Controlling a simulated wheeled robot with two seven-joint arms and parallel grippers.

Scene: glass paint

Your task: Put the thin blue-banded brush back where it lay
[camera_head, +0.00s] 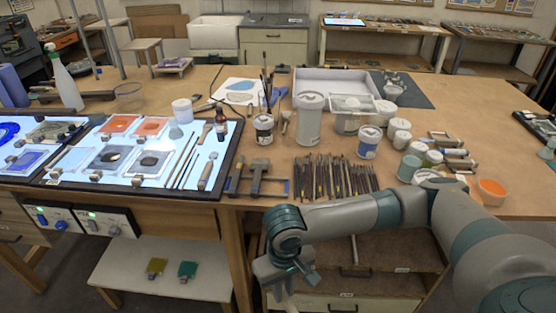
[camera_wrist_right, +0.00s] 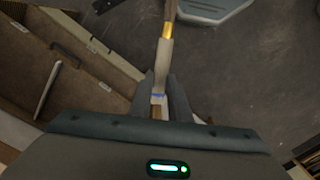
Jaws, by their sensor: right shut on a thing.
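My right gripper (camera_head: 287,278) hangs in front of the table's front edge, below the tabletop, pointing down. In the right wrist view my right gripper (camera_wrist_right: 160,97) is shut on a brush (camera_wrist_right: 163,62) with a pale shaft, a gold ferrule and a thin blue band. The band sits between the fingers, and the ferrule end points away from the palm. My left gripper is not in view.
Several thin brushes (camera_head: 184,165) lie on the lit panel (camera_head: 228,135) at left. A dense row of tools (camera_head: 335,178) lies near the table's front edge, behind my right forearm. Jars (camera_head: 308,118) stand behind it. Open drawers (camera_head: 385,285) sit below.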

